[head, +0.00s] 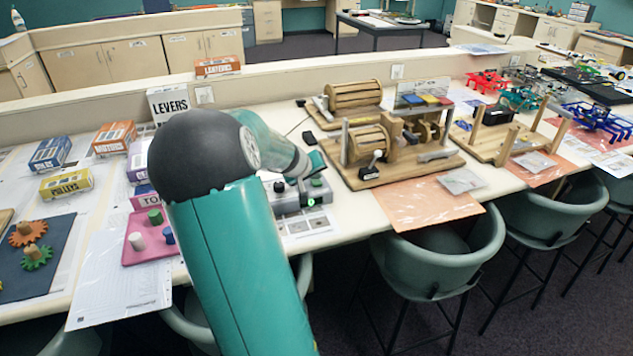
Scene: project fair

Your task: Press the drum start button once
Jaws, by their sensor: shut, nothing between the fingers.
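A grey control box (288,207) lies on the counter in front of the wooden drum machine. It has a green-lit spot (311,201) on its front and dark round buttons on top, one at its left (279,186) and one at its right (316,182). I cannot read which is the drum start button. My gripper (301,181) is small in view, shut and empty, pointing down over the box between these buttons. Its tip is partly hidden, and I cannot tell whether it touches the box. The wooden drum (369,144) sits on its board to the right.
My arm covers the middle left. A second wooden drum (355,94) stands behind. A pink tray (146,252) with pegs and boxes labelled LEVERS (169,102) and PULLEYS (67,184) are at the left. Green chairs (425,265) line the counter's front edge.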

